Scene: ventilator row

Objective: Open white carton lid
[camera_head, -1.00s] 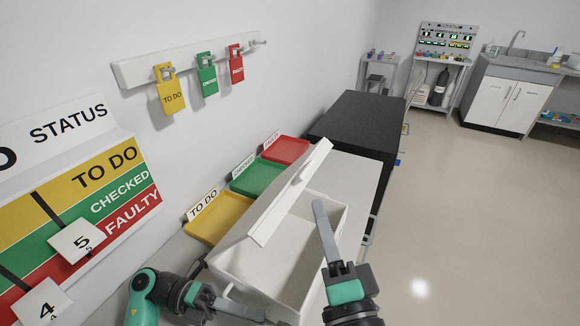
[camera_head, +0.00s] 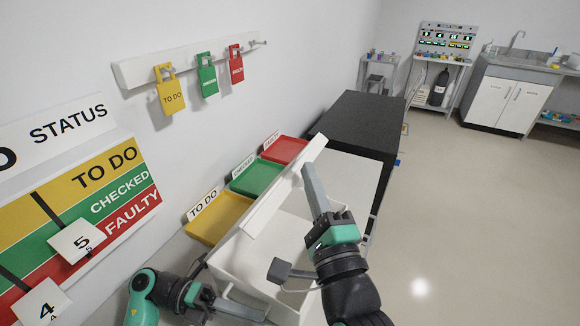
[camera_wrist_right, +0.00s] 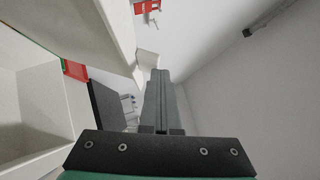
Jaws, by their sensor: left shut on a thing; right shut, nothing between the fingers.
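The white carton (camera_head: 226,268) stands on the bench in the head view, with its lid (camera_head: 285,190) raised and tilted along its left side. The opening shows on the lid's right. My right gripper (camera_head: 309,178) is shut and empty, with its fingertips close against the lid's inner face; whether they touch is unclear. It also shows in the right wrist view (camera_wrist_right: 160,80), with the white lid (camera_wrist_right: 118,32) to its left. My left gripper (camera_head: 240,309) is low at the carton's near end, shut on part of the carton; its exact hold is hard to see.
Yellow (camera_head: 216,216), green (camera_head: 259,176) and red (camera_head: 286,150) trays line the wall left of the carton. A black-topped block (camera_head: 360,122) stands behind. Coloured tags (camera_head: 207,76) hang on a wall rail above. The floor at right is clear.

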